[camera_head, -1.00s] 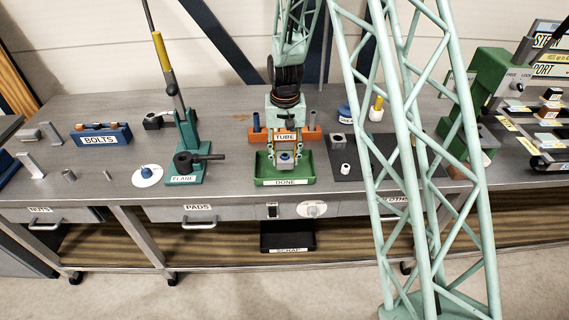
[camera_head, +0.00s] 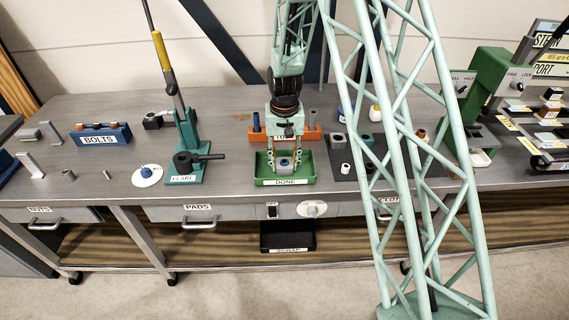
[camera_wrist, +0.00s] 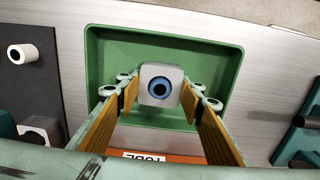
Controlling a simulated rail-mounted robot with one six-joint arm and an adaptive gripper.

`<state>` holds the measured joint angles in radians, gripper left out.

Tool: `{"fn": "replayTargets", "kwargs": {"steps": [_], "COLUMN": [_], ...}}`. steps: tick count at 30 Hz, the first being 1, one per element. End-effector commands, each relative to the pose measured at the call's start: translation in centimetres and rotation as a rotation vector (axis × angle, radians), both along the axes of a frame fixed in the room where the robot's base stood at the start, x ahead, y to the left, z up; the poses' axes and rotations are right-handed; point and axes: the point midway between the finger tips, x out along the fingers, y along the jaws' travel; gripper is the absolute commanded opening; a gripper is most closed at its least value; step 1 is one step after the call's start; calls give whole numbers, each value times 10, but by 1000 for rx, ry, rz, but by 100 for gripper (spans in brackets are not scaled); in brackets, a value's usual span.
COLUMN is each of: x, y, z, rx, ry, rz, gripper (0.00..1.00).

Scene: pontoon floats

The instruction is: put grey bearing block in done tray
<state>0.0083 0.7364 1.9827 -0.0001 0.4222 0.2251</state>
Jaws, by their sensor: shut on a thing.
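The grey bearing block (camera_wrist: 173,96), with a blue ring around a dark hole, is between my gripper's fingers in the wrist view. In the head view the block (camera_head: 284,164) is over or inside the green done tray (camera_head: 261,173), near its middle. The tray also shows in the wrist view (camera_wrist: 108,55). My gripper (camera_head: 284,160) points down and is shut on the block; its fingers also flank it in the wrist view (camera_wrist: 163,104). I cannot tell whether the block touches the tray floor.
An orange tube rack (camera_head: 312,133) stands right behind the tray. A dark mat (camera_head: 352,155) with small parts lies to the right. The teal flare stand (camera_head: 186,168) is to the left. A black scrap bin (camera_head: 288,242) sits below.

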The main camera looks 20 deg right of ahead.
Motion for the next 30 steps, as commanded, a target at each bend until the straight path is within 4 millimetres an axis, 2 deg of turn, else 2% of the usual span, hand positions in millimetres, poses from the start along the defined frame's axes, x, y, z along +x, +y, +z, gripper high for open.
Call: {"fn": "replayTargets", "kwargs": {"steps": [1,2,6,21,30], "x": [0,0,0,0,1], "y": [0,0,0,0,0], "z": [-2,-2,-1,2,25], "rx": [0,0,0,0,0], "ry": [0,0,0,0,-2], "rz": [0,0,0,0,0], "gripper": [19,37,49,49,49]}}
